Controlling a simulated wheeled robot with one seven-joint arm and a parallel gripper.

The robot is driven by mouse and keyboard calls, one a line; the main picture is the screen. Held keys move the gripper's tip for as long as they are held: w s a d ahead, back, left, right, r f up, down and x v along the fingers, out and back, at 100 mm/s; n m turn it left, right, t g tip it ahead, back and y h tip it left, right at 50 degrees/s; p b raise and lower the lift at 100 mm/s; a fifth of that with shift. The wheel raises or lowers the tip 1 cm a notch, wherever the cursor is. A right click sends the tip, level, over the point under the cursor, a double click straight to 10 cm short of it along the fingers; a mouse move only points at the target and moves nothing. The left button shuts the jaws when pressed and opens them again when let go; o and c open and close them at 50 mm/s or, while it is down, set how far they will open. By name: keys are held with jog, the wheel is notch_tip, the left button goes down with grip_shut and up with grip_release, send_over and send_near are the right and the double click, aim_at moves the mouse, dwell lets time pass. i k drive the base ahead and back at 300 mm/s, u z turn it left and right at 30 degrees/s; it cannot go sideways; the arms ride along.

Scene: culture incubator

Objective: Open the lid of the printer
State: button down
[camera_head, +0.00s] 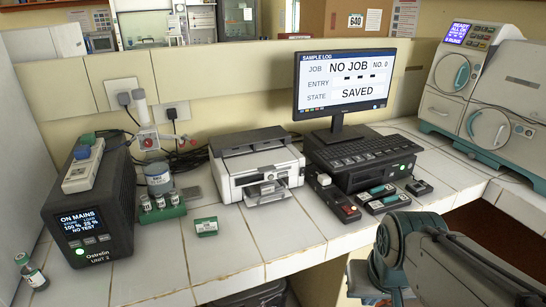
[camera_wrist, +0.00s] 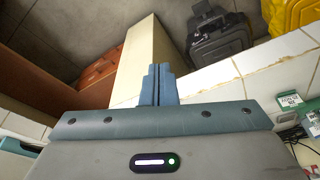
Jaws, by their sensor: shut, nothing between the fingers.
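The printer (camera_head: 234,186) is a white box on the tiled bench in the head view, left of the monitor. Its dark grey lid (camera_head: 248,140) lies flat on top and looks closed. An output tray sticks out at the printer's front. My arm is at the lower right of the head view, well apart from the printer, with its fingertips not clearly visible there. In the wrist view my gripper (camera_wrist: 157,78) has its two blue-grey fingers together, with nothing between them. The fingers point past the bench edge toward the floor. The printer does not show clearly in the wrist view.
The monitor (camera_head: 343,80) and keyboard (camera_head: 365,148) stand right of the printer. A black power unit (camera_head: 90,215) and a green vial rack (camera_head: 162,213) are at left. Small devices lie before the keyboard.

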aim_at(267, 162)
jog(key=u, duration=0.45)
jog(key=k, duration=0.6)
jog(key=u, duration=0.6)
jog(key=i, duration=1.05)
jog(key=z, duration=0.8)
